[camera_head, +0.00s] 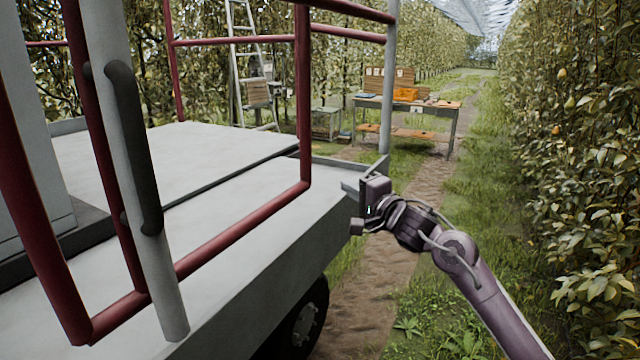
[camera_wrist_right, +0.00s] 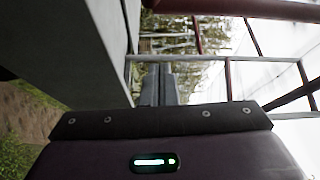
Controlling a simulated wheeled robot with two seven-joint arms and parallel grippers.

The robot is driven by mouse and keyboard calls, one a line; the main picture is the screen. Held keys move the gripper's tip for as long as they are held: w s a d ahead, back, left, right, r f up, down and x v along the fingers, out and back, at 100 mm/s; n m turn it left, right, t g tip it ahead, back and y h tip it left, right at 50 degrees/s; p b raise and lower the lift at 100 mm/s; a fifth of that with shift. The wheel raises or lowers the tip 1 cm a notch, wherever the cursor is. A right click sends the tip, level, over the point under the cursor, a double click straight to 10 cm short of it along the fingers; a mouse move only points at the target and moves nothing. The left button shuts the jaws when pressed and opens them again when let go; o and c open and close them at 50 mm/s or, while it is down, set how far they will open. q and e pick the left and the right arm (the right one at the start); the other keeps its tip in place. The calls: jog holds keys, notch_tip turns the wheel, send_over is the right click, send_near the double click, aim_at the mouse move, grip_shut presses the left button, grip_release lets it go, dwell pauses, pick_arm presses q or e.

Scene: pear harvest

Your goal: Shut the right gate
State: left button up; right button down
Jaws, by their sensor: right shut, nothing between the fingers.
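A red tubular frame (camera_head: 305,100), which looks like the gate, stands over the right edge of the grey platform. Its lower rail (camera_head: 225,238) runs from the near left toward the far right. Whether it is latched cannot be told. My right gripper (camera_head: 350,188) is beside the platform's far right edge, beyond the frame and apart from it. In the right wrist view its fingers (camera_wrist_right: 159,85) are together with nothing between them; red and pale rails (camera_wrist_right: 227,70) show beyond. My left gripper is not in view.
A grey post with a black handle (camera_head: 137,145) stands at the near left. The platform deck (camera_head: 240,215) is bare. A grey post (camera_head: 388,80) rises beyond. A table with an orange crate (camera_head: 406,94) and a ladder (camera_head: 240,60) stand farther back. Trees line the grassy lane.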

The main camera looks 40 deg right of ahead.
pick_arm(q)
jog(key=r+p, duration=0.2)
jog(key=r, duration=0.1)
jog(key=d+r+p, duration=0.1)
jog(key=p, duration=0.1)
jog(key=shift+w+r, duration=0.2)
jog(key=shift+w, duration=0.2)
pick_arm(e)
jog(key=w+a, duration=0.2)
jog(key=w, duration=0.5)
jog(key=shift+w+a+f, duration=0.15)
jog(key=shift+a+f, duration=0.05)
jog(key=shift+a, duration=0.1)
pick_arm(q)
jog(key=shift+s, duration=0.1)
pick_arm(e)
jog(key=shift+a, duration=0.1)
